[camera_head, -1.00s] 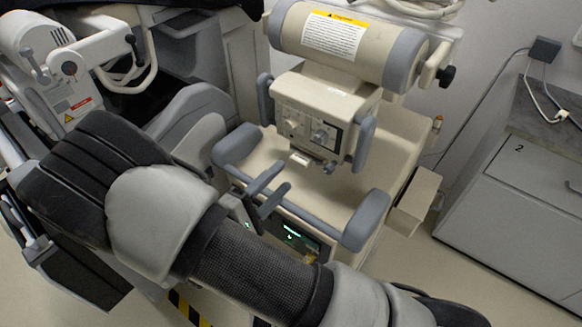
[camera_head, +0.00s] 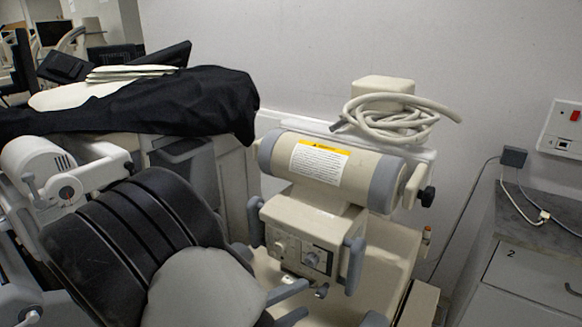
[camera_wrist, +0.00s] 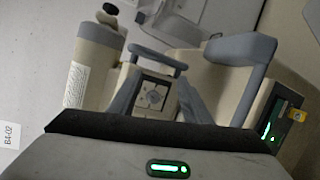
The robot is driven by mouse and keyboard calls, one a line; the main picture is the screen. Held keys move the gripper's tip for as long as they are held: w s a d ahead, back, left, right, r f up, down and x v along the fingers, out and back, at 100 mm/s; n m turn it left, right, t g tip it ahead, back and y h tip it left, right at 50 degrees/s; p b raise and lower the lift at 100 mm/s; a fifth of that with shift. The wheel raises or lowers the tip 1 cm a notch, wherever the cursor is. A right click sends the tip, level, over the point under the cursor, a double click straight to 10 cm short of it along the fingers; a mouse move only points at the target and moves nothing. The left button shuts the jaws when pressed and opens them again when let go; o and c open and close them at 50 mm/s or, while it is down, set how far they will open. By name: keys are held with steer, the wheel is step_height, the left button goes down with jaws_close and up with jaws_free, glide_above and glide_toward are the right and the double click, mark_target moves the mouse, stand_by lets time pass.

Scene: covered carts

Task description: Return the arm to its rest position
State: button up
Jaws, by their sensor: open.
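My gripper (camera_head: 288,304) is at the bottom middle of the head view, just in front of the beige medical machine. Its two grey fingers are apart with nothing held between them. In the wrist view the fingers of my gripper (camera_wrist: 157,95) stand apart, with the machine's control panel (camera_wrist: 152,96) visible behind the gap. My arm (camera_head: 135,240), with black ribbed and grey covers, is bent across the lower left of the head view. Its lower part is cut off by the picture's bottom edge.
The beige machine (camera_head: 300,240) carries a cylinder (camera_head: 335,172) and a coiled hose (camera_head: 400,118). A cart under a black cloth (camera_head: 190,105) stands at the back left. A grey cabinet (camera_head: 530,275) stands at right. White equipment (camera_head: 70,185) is close to my arm.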

steer(key=s+d+r+m+g+y+p, duration=0.2)
steer(key=s+d+r+m+g, duration=0.2)
steer(key=d+r+g, duration=0.15)
steer(key=s+d+r+m+g+y+p, duration=0.2)
steer(key=s+d+r+m+g+y, duration=0.15)
steer(key=d+r, duration=0.35)
steer(key=s+r+m+t+y+p, duration=0.1)
steer(key=s+r+t+y+p, duration=0.1)
steer(key=r, duration=0.5)
steer(key=s+d+r+m+t+y+p, duration=0.1)
steer(key=r+y, duration=0.3)
steer(key=r, duration=0.4)
steer(key=shift+s+d+r+m+t+y+p, duration=0.15)
steer(key=shift+s+r+m+t+y+p, duration=0.15)
steer(key=shift+s+m+t+p, duration=0.4)
steer(key=shift+s, duration=0.15)
